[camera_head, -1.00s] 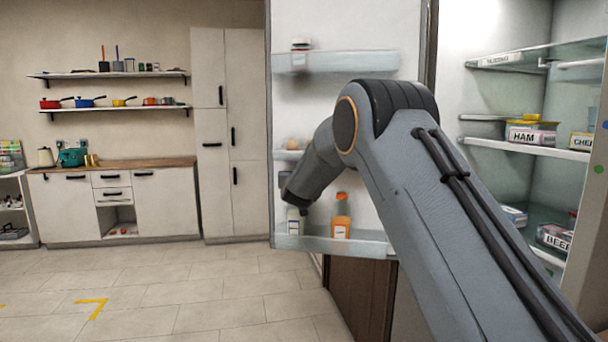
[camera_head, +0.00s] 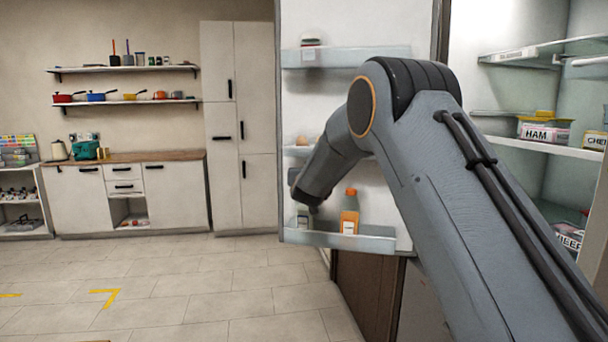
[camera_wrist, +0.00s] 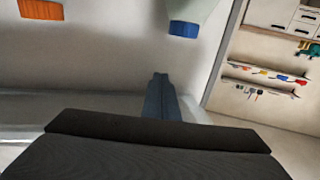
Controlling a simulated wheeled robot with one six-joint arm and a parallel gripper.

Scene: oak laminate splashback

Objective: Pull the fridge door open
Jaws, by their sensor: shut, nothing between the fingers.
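The fridge door (camera_head: 345,100) stands swung wide open, its white inner side with door shelves facing me. The open fridge interior (camera_head: 520,90) is to its right. My arm reaches across to the door's inner side. My gripper (camera_wrist: 160,76) is shut and empty in the wrist view, its fingers near the door's inner face, with a blue bottle cap (camera_wrist: 184,28) and an orange cap (camera_wrist: 40,9) close by. In the head view the gripper is mostly hidden behind my wrist, by the lower door shelf (camera_head: 340,239). Whether the fingers touch the door is unclear.
An orange bottle (camera_head: 349,214) and a pale bottle (camera_head: 303,217) stand on the lower door shelf. A ham box (camera_head: 545,131) sits on a fridge shelf. Open tiled floor (camera_head: 180,285) lies left of the door, with cabinets (camera_head: 175,195) at the back.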

